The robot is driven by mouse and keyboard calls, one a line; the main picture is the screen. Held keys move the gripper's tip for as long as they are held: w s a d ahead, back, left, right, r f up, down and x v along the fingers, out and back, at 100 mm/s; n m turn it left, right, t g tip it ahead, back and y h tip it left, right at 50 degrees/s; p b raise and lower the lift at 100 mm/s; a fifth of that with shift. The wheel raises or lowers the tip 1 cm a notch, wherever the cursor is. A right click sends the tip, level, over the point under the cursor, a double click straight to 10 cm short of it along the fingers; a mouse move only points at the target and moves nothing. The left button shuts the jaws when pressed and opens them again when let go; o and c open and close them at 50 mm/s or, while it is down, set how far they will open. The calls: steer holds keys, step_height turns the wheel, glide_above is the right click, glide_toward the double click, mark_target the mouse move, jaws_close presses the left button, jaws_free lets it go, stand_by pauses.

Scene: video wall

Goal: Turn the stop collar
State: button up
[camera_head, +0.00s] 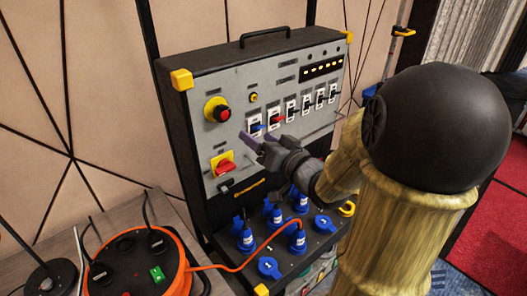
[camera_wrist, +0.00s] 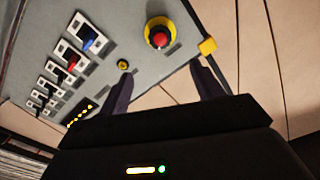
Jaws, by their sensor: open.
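The stop has a red button (camera_head: 222,113) in a yellow collar (camera_head: 210,105), at the upper left of the grey panel. In the wrist view, the yellow collar (camera_wrist: 150,25) and red button (camera_wrist: 160,40) lie beyond the fingertips, near the top of the picture. My gripper (camera_head: 257,138) is open and empty in front of the panel, below and right of the stop in the head view. In the wrist view, my gripper's fingers (camera_wrist: 161,70) stand wide apart, with bare panel between them. They are apart from the collar.
A small yellow button (camera_wrist: 123,64) is near one finger. A row of switches (camera_head: 292,109) is to the right; a red-and-yellow rotary switch (camera_head: 224,166) is below. Blue sockets and plugs (camera_head: 298,240) fill the lower box. An orange cable reel (camera_head: 178,250) stands at left.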

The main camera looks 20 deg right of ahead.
steer(key=shift+s+d+b, duration=0.1)
steer(key=shift+s+b, duration=0.25)
steer(key=shift+s, duration=0.1)
steer(key=shift+f, duration=0.1)
step_height(320, 180, down, 9)
steer(key=s+g+h+p, duration=0.2)
steer(key=g+h+p, duration=0.2)
steer(key=g+h, duration=0.25)
steer(key=s+a+f+n+g+p, duration=0.1)
steer(key=s+a+f+g, duration=0.1)
steer(key=s+g, duration=0.2)
steer(key=s+a+f+g+p, duration=0.1)
steer(key=s+a+f+g, duration=0.1)
steer(key=s, duration=0.4)
steer(key=shift+s+a+n+g+y, duration=0.45)
steer(key=shift+a+g, duration=0.35)
steer(key=shift+g, duration=0.25)
stand_by(0.4)
